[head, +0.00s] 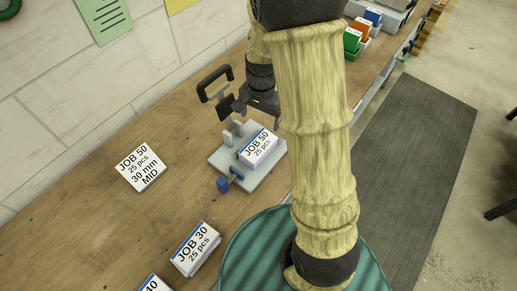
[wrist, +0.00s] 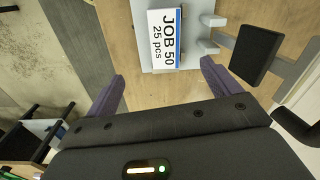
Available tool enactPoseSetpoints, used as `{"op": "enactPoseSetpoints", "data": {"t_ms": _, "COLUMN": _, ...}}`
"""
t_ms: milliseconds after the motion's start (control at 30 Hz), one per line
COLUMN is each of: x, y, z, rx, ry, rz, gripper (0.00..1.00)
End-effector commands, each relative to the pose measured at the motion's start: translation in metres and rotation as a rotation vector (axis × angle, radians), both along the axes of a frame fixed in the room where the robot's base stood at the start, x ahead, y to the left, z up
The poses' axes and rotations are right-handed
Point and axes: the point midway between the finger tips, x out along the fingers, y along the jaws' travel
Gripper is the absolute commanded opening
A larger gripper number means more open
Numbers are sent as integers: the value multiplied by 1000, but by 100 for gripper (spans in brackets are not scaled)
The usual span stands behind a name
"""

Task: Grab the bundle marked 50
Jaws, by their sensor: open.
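The bundle marked JOB 50, 25 pcs (head: 258,148) has a white top with a blue stripe. It sits on a light grey fixture plate (head: 217,158) on the bench. In the wrist view the bundle (wrist: 164,38) is ahead of my gripper (wrist: 163,83), between the lines of its two purple fingers. My gripper is open and empty, apart from the bundle. In the head view my gripper (head: 244,106) is beyond the fixture, partly hidden by my arm. A white card reading JOB 50, 25 pcs, 30 mm, MID (head: 140,167) lies left of the fixture.
The fixture has a black-handled clamp (head: 215,84) and a blue knob (head: 223,185). A JOB 30 bundle (head: 195,248) and a partly cropped one (head: 153,284) stand nearer the front.

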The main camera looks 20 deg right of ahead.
Motion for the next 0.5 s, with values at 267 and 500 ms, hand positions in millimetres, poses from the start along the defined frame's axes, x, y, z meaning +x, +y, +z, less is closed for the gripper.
{"op": "enactPoseSetpoints", "data": {"t_ms": 267, "x": 23, "y": 2, "z": -21, "rx": -5, "ry": 39, "rz": -168, "gripper": 89}}
{"op": "enactPoseSetpoints", "data": {"t_ms": 500, "x": 23, "y": 2, "z": -21, "rx": -6, "ry": 38, "rz": -165, "gripper": 89}}
